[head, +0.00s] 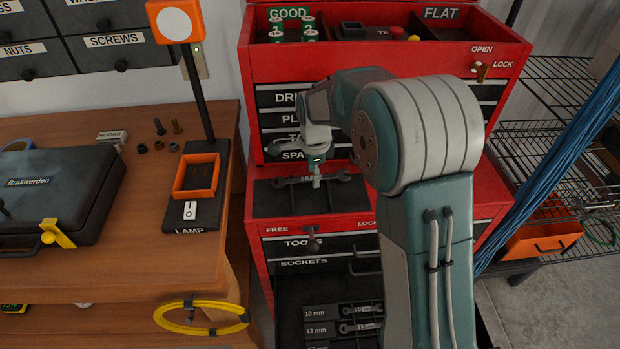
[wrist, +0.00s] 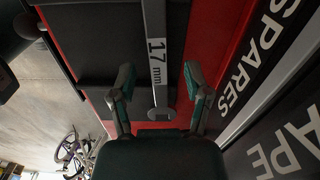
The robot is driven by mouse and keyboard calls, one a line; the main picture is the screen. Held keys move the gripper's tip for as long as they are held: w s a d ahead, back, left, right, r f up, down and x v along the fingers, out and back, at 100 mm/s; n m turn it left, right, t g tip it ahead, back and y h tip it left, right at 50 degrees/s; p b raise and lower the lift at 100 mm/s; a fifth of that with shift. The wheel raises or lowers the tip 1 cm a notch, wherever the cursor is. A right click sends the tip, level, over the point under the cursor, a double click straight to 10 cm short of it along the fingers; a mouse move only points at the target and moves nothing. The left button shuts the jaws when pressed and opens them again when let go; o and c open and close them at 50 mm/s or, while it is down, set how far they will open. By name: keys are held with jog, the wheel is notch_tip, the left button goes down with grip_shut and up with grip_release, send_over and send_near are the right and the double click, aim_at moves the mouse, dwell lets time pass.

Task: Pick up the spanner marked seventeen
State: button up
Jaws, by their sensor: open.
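The spanner marked 17 mm (wrist: 154,22) lies in the black tray on the red lower chest. In the wrist view it runs up the middle, its label readable and its near end close to my palm. It also shows in the head view (head: 292,181), partly hidden by my gripper. My gripper (wrist: 159,72) is open, with one finger to each side of the spanner and apart from it. In the head view my gripper (head: 316,182) points down over the spanner's middle; the exact height gap is hard to tell.
The red upper chest (head: 246,90) with its SPARE drawer stands just behind the tray (head: 265,202). Below, an open drawer (head: 295,290) holds spanners labelled 10 mm and 13 mm. The wooden bench (head: 150,255) with lamp and black case is left; wire shelving (head: 560,150) is right.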

jog(key=shift+d, duration=0.45)
jog(key=c, duration=0.4)
jog(key=shift+a, duration=0.3)
grip_shut()
jog(key=shift+a, duration=0.45)
jog(key=shift+d, duration=0.25)
jog(key=shift+d+r, duration=0.1)
jog(key=shift+r, duration=0.15)
jog(key=r, duration=0.3)
jog(key=shift+s+d+r, duration=0.1)
jog(key=shift+s+r, duration=0.1)
jog(key=shift+s, duration=0.05)
jog(key=s+d+r, duration=0.5)
jog(key=s+r, duration=0.4)
jog(key=s, duration=0.3)
jog(key=shift+s, duration=0.25)
